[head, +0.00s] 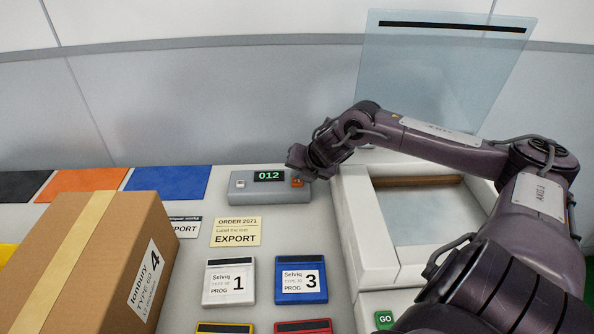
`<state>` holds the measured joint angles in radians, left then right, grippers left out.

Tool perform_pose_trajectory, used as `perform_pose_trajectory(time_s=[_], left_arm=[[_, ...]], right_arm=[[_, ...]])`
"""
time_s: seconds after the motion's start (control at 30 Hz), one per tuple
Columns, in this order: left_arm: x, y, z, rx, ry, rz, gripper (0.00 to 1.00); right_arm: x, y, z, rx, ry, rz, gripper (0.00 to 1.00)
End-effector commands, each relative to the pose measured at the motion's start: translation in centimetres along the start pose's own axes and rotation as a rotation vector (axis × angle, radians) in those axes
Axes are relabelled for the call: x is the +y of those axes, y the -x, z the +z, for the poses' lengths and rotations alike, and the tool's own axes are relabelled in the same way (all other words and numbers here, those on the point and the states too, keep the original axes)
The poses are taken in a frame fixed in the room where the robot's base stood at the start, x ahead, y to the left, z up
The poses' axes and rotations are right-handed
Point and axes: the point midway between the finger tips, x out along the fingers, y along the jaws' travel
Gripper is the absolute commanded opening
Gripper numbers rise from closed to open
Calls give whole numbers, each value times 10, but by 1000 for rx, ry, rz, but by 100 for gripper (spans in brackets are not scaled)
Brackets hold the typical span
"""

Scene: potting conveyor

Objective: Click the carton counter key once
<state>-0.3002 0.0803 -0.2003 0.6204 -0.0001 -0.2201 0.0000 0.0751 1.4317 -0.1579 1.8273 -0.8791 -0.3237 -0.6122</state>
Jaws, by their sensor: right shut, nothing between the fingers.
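The carton counter (268,193) is a grey box at the back middle of the table. Its green display reads 012. A light key (241,184) is on its left part and an orange key (297,182) is on its right part. My right gripper (299,167) is shut and empty, at the counter's right end by the orange key. It partly covers that end, and I cannot tell whether it touches the key. My left gripper is not in view.
A large cardboard carton (95,265) stands at the left front. Program cards, white (229,281) and blue (301,280), and an order card (236,232) lie before the counter. A white-framed bay with a raised clear panel (440,75) and a green GO button (385,319) are at right.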

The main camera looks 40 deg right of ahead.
Motion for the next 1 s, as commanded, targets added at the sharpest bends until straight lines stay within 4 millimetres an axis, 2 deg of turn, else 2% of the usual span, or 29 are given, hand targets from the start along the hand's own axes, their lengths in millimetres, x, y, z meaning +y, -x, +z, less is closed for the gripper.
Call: perform_pose_trajectory(time_s=[1.0], left_arm=[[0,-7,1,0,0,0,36]], right_arm=[[-4,-7,-4,1,0,-1,0]])
